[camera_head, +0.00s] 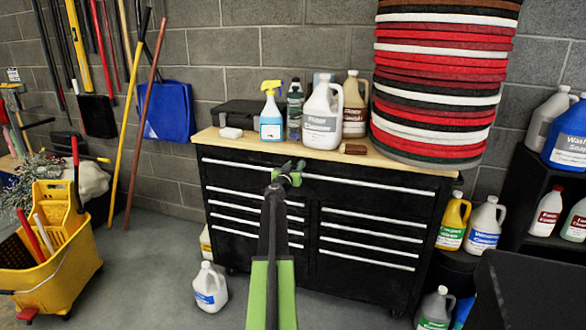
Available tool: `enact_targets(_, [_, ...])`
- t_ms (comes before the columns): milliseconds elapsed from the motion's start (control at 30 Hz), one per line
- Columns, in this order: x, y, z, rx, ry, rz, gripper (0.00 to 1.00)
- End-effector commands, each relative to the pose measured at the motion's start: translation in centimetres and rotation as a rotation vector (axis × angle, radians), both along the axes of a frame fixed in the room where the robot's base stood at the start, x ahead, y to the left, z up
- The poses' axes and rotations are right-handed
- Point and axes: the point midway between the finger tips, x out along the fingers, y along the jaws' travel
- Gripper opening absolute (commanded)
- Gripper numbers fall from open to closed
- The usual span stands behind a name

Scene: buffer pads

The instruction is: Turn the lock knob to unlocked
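A black drawer cabinet (356,222) with a wooden top and silver drawer pulls stands against the block wall. I cannot make out a lock knob on it; my arm covers part of its front. My gripper (287,172) is at the end of my black and green arm, in front of the cabinet's upper middle, near the top drawers. Small green parts show at its tip. The fingers are too small and dark to tell whether they are open or shut, or whether they touch the cabinet.
Bottles, a jug (322,115) and a black case stand on the cabinet top beside a tall stack of round pads (436,80). A yellow mop bucket (62,262) is at the left. A white jug (210,288) stands on the floor left of my arm. Shelves with jugs are at the right.

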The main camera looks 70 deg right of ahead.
Motion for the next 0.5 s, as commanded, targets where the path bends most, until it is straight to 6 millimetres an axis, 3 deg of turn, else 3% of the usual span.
enact_targets(33, [-1.0,0.0,0.2,-0.001,0.005,-0.016,0.51])
enact_targets(500, [-0.8,4.7,-0.1,0.0,-0.002,-0.009,0.51])
